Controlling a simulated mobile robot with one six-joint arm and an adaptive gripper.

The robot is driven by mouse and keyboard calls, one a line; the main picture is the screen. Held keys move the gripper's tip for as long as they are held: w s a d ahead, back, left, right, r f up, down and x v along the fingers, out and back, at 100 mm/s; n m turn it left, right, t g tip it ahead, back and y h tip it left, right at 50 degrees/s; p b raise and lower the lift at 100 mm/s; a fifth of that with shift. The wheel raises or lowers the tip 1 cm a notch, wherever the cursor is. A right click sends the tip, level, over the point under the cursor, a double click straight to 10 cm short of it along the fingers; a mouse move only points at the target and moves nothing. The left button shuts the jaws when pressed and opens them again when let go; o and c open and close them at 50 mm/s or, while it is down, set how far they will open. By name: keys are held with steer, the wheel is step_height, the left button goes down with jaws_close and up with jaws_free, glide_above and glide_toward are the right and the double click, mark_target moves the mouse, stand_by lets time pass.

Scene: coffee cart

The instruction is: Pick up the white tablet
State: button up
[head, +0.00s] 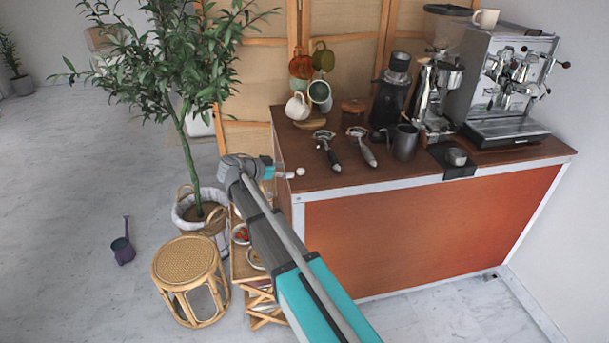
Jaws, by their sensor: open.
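A small white piece (300,171), which looks like the white tablet, lies on the brown top of the cart near its left front corner. My gripper (288,175) is at the end of my arm, by the cart's left edge. It points right, and its tips are just left of the white piece. The jaws are open and look empty, though the fingers are very small in this view. I cannot tell whether the tips touch the piece or how high they are above the cart top.
Two portafilters (327,150) (361,147) lie behind the white piece. A metal pitcher (404,142), a grinder (391,93) and an espresso machine (504,85) stand farther right. Cups hang on a stand (311,121) behind. The cart's front strip (380,181) is clear. A potted tree (197,205) stands left.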

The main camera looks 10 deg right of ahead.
mark_target(300, 170)
steer(key=shift+w+d+f, duration=0.1)
steer(key=shift+d, duration=0.1)
steer(key=shift+d, duration=0.1)
steer(key=shift+b+x, duration=1)
steer(key=shift+x, duration=1.45)
steer(key=c, duration=0.8)
